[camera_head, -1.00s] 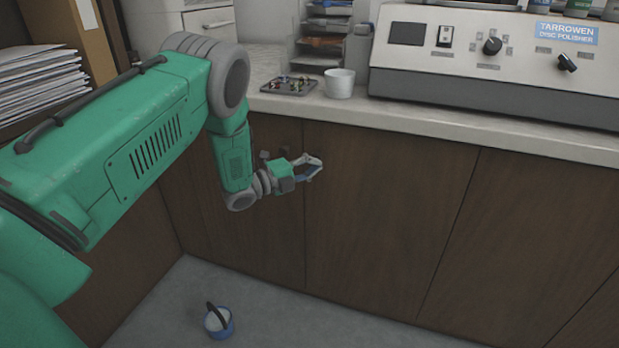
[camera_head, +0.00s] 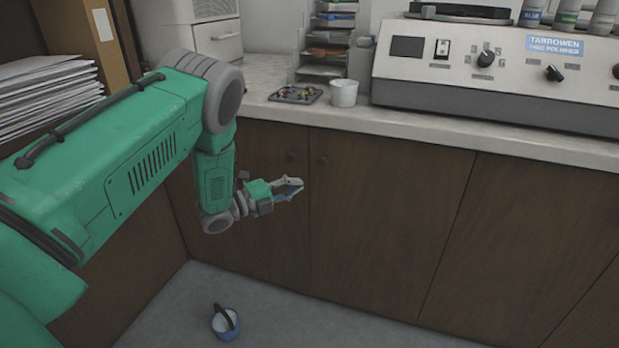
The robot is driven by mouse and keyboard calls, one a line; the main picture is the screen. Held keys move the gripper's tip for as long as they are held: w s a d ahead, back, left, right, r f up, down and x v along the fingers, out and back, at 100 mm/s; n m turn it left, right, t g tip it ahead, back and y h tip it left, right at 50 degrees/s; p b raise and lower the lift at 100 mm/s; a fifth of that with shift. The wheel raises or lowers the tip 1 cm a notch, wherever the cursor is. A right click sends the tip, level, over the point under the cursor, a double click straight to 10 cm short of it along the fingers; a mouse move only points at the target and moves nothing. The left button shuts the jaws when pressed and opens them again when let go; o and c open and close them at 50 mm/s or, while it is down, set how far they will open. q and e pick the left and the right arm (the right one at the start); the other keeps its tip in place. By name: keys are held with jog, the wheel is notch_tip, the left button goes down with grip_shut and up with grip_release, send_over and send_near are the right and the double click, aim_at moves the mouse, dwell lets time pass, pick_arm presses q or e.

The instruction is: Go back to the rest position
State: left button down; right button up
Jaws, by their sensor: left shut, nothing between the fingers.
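My left gripper (camera_head: 298,188) is at the end of my green left arm, in front of the brown cabinet doors and below the counter edge. Its fingers are shut with nothing between them, and it touches nothing that I can see. My right gripper is not in the view.
The counter (camera_head: 430,128) holds a disc polisher (camera_head: 500,85), a white cup (camera_head: 344,92), a tray of small parts (camera_head: 296,94) and a stacked organizer (camera_head: 330,50). A small blue bucket (camera_head: 226,322) stands on the floor. Paper stacks (camera_head: 45,95) are at the left. The floor around the bucket is clear.

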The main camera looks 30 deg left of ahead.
pick_arm(q)
jog(key=s+d+f+n+g+y+p, duration=0.3)
jog(key=s+d+f+n, duration=0.15)
jog(key=s+n, duration=0.3)
jog(key=s+d+f+n+g+y+p, duration=0.3)
jog(key=s+f+n+g+y, duration=0.1)
jog(key=s+f+n, duration=0.3)
jog(key=s+d+n+g+p, duration=0.1)
jog(key=s+n+g, duration=0.3)
jog(key=s, duration=0.8)
jog(key=s+d+r+n+g+y+p, duration=0.1)
jog(key=s+d+n+g, duration=0.3)
jog(key=s, duration=0.9)
jog(key=shift+n+g+y+p, duration=0.3)
jog(key=shift+n+p, duration=0.15)
jog(key=shift+p, duration=0.05)
